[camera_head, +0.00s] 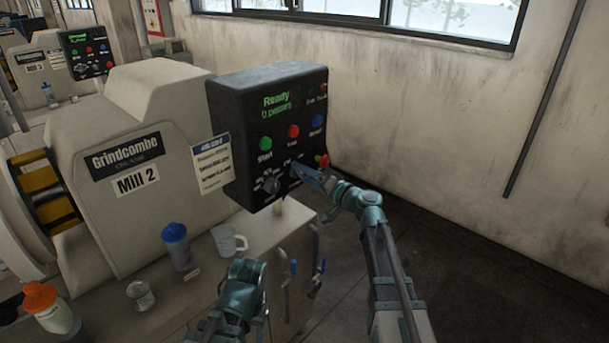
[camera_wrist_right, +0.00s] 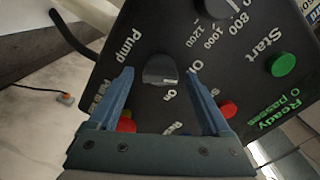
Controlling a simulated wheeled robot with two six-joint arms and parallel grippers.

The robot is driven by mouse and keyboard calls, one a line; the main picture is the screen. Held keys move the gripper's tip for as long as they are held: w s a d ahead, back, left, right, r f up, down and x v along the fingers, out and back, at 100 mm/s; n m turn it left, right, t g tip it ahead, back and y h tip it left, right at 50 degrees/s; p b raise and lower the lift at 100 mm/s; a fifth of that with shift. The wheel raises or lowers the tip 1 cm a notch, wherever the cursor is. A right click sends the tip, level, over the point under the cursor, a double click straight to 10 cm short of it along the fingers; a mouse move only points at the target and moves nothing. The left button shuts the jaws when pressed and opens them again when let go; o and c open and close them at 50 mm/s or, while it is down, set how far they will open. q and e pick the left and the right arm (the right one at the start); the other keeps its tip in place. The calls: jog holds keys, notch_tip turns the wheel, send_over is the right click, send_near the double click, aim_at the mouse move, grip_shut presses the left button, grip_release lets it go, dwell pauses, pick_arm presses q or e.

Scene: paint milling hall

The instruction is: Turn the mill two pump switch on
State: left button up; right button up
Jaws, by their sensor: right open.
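The mill two control box (camera_head: 240,150) is black, with a lit green "Ready" display, and stands beside the "Mill 2" machine (camera_head: 130,170). In the right wrist view, the pump switch (camera_wrist_right: 160,69) is a small dark round knob beside the word "Pump", with "On" printed near it. I cannot tell where it points. My right gripper (camera_head: 308,174) is at the lower right of the panel. In its wrist view its blue fingers (camera_wrist_right: 159,76) are open, one on each side of the knob; contact is unclear. My left gripper (camera_head: 241,288) is low by the cabinet, its fingertips hidden.
Green (camera_head: 265,144), red (camera_head: 293,131) and blue (camera_head: 317,121) buttons and a speed dial (camera_head: 271,186) share the panel. A red emergency button (camera_head: 322,161) is close to my right gripper.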

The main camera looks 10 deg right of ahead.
grip_shut()
dwell(0.5)
jog(key=m, duration=0.5)
jog(key=shift+f+m, duration=0.1)
jog(key=shift+m, duration=0.3)
jog(key=m, duration=0.6)
dwell(0.4)
grip_release()
